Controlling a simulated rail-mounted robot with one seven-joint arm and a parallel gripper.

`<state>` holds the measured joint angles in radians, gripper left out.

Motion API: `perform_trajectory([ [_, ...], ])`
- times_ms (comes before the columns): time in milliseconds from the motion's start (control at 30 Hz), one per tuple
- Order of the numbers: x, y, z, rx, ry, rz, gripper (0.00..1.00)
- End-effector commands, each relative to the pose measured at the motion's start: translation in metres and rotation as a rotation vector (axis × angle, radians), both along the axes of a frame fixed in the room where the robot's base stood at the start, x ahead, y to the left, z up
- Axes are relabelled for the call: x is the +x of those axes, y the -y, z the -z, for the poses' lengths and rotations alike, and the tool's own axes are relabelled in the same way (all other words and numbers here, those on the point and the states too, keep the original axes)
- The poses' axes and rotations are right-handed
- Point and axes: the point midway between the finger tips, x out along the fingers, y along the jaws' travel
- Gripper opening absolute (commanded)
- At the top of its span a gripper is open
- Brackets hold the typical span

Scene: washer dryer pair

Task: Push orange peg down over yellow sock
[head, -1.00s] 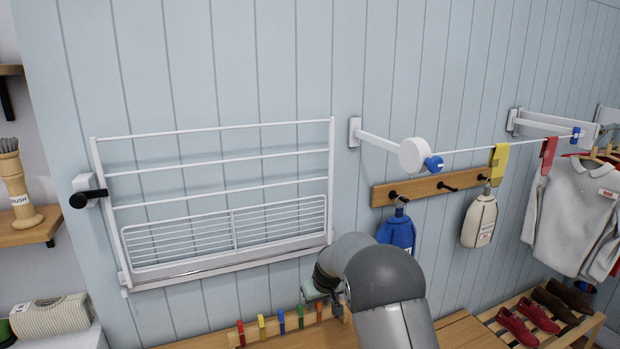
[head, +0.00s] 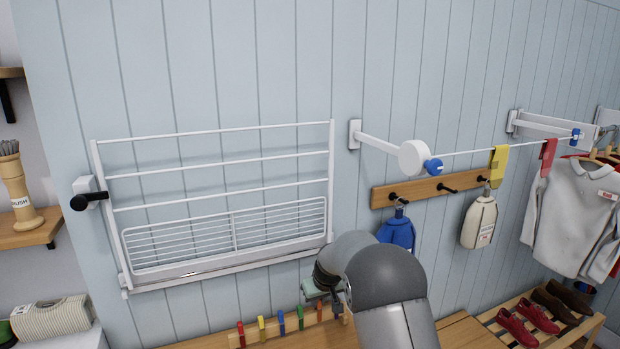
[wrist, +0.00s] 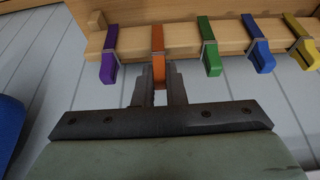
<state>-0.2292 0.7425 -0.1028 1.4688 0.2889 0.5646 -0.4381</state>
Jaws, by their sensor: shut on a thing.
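The orange peg (wrist: 158,52) is clipped on the wooden rail (wrist: 133,42) in the wrist view, between a purple and a green peg. My gripper (wrist: 159,85) has its two fingers on either side of the peg's lower end and is shut on it. In the head view my gripper (head: 337,300) is at the right part of the peg rail, partly hidden by my arm. The yellow sock (head: 499,167) hangs over the thin white clothesline (head: 465,152) in the head view, far to the right of and above my gripper.
Purple (wrist: 109,62), green (wrist: 210,58), blue (wrist: 257,45) and yellow (wrist: 304,45) pegs sit along the rail. A red sock (head: 548,156) hangs right of the yellow one. A blue bottle (head: 398,232) and a white drying rack (head: 228,272) are on the wall.

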Motion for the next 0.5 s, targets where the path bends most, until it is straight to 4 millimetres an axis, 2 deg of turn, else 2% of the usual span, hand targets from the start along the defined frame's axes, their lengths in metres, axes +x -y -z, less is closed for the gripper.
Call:
perform_trajectory([
  [500, 0.0, 0.0, -0.014, 0.0, 0.0, 0.0, 0.0],
])
